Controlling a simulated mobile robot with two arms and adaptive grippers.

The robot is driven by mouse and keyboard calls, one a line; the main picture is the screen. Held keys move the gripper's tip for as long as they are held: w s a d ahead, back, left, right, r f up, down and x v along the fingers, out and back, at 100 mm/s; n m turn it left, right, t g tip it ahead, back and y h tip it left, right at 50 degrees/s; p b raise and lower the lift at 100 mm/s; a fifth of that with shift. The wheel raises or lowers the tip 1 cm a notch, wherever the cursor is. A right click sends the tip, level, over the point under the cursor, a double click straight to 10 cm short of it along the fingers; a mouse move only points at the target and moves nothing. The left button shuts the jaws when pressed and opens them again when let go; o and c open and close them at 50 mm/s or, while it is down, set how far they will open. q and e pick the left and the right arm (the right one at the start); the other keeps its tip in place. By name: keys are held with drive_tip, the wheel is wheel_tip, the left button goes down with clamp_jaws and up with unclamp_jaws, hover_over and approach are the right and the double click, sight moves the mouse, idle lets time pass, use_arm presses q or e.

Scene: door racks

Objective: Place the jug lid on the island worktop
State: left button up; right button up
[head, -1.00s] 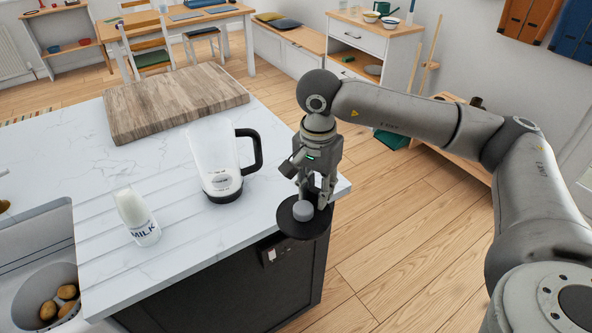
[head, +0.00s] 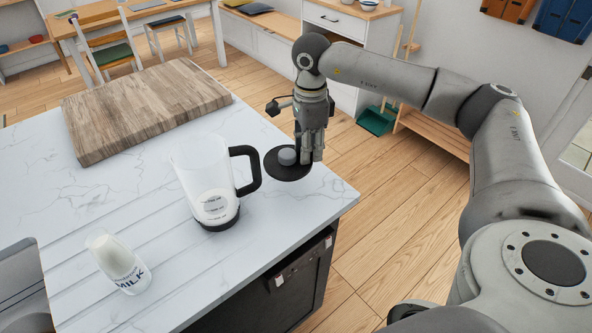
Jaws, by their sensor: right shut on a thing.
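The jug lid (head: 275,172) is a flat black disc with a grey knob on top. My right gripper (head: 307,157) points down and is shut on it at the knob. The lid appears over the island worktop (head: 285,215) near its right edge, just right of the jug handle. I cannot tell whether it touches the surface. The clear jug (head: 200,180), with a black handle and base, stands open and upright on the worktop. My left gripper is not in view.
A milk bottle (head: 118,265) stands on the worktop left of the jug. A thick wooden board (head: 145,105) lies at the back. The worktop's front right corner is bare. A sink edge (head: 22,285) shows at the lower left. Wooden floor lies right of the island.

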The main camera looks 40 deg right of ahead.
drive_tip(key=f, duration=0.3)
drive_tip(key=shift+s+f+p, duration=0.1)
drive_tip(key=shift+s+p, duration=0.1)
drive_tip(key=shift+p, duration=0.15)
wheel_tip(320, 180, down, 3)
drive_tip(key=shift+w+f+p, duration=0.1)
drive_tip(key=shift+f+p, duration=0.05)
drive_tip(key=shift+p, duration=0.25)
drive_tip(key=shift+f, duration=0.45)
drive_tip(key=o, duration=0.8)
drive_tip(key=shift+r, duration=0.1)
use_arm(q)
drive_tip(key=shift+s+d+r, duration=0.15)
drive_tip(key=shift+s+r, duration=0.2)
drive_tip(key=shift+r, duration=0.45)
use_arm(e)
drive_tip(key=shift+o, duration=1.2)
